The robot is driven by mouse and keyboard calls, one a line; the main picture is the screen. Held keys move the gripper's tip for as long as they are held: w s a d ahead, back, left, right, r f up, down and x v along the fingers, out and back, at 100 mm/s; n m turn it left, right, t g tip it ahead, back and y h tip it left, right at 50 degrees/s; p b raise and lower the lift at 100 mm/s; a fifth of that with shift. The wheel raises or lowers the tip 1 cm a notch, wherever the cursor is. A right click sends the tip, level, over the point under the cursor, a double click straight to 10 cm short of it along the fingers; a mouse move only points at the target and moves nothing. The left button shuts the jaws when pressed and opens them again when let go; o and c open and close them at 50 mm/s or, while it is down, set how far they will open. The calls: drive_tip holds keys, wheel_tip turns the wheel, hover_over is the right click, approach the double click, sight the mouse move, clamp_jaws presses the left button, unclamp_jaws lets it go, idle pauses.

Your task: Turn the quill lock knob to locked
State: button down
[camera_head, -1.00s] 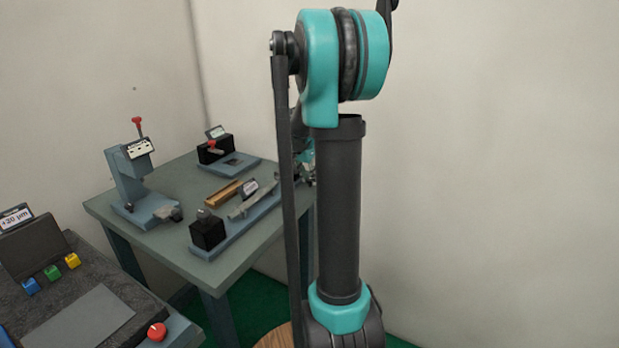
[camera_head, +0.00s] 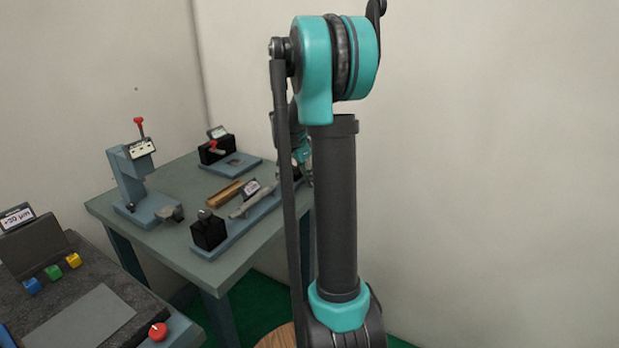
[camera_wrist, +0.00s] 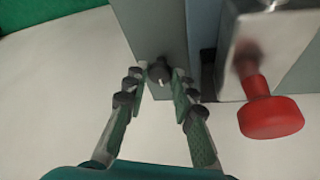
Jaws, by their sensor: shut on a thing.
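A small dark round knob (camera_wrist: 160,72) with a white pointer line sits on the grey face of a block in the wrist view; I take it as the quill lock knob. The white line runs nearly along the picture's vertical, slightly tilted. My gripper (camera_wrist: 159,76) has one fingertip on each side of the knob and is shut on it. In the head view the knob is hidden behind my arm, and only part of my wrist shows at the table's right end.
A red knob (camera_wrist: 270,117) on a metal block stands close right of my fingers. The table (camera_head: 165,235) also holds a press-like stand (camera_head: 130,180) with a red-topped lever, a black block (camera_head: 208,231) on a long blue base, and a wooden piece (camera_head: 224,192).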

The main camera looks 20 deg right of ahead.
drive_tip(key=c, duration=1.3)
unclamp_jaws()
drive_tip(key=shift+o, duration=0.2)
drive_tip(key=v, duration=0.8)
